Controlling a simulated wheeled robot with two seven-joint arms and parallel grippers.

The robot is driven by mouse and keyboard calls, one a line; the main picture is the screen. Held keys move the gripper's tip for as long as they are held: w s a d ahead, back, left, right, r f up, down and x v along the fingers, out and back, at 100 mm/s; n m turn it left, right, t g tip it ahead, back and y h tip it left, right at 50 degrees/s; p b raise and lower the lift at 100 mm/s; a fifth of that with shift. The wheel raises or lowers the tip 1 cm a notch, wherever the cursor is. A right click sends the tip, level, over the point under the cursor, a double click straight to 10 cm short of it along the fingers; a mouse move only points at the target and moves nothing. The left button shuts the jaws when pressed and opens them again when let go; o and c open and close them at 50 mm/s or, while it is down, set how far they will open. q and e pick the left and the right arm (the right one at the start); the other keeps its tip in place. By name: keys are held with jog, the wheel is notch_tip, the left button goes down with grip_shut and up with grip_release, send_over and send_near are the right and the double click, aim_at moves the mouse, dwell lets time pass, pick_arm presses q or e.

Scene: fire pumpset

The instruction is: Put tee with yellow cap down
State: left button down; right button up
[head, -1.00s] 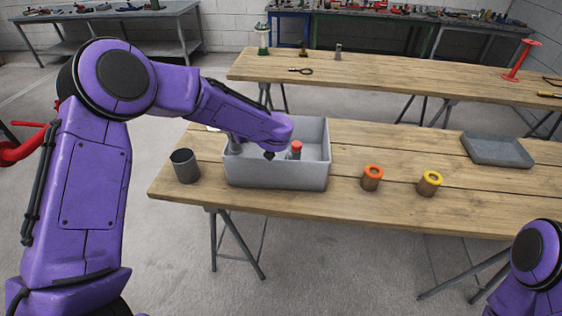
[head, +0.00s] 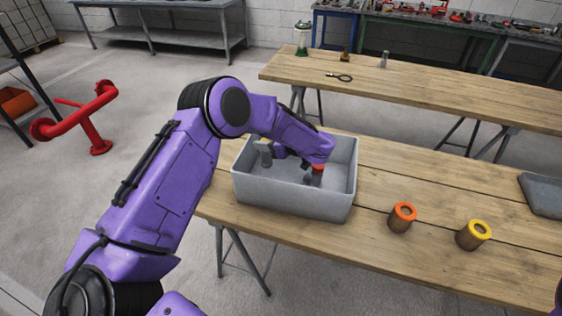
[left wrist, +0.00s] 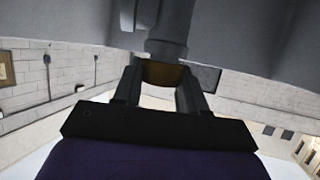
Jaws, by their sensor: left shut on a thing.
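My left gripper (head: 277,152) reaches into the grey bin (head: 290,203) on the near table. It is shut on a grey tee with a yellowish cap (head: 264,147), held at the bin's back left. In the left wrist view, the gripper (left wrist: 162,85) has its fingers on either side of a grey pipe piece (left wrist: 160,40) with a brown-yellow part between them. Whether the tee touches the bin floor I cannot tell. A red-capped piece (head: 318,172) stands in the bin, partly behind my left wrist. My right gripper is out of view.
A brown cup with an orange rim (head: 402,219) and one with a yellow rim (head: 473,235) stand right of the bin. A grey tray (head: 543,194) lies at the right edge. The table between bin and cups is clear.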

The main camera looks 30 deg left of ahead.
aim_at(268, 155)
pick_arm(q)
jog(key=f, duration=0.3)
jog(key=f+p, duration=0.1)
jog(key=f, duration=0.1)
jog(key=shift+w+d, duration=0.15)
jog(key=shift+d, duration=0.15)
jog(key=shift+f, duration=0.25)
jog(key=shift+a, duration=0.1)
jog(key=shift+f, duration=0.1)
jog(key=shift+f, duration=0.15)
jog(key=c, duration=0.6)
grip_release()
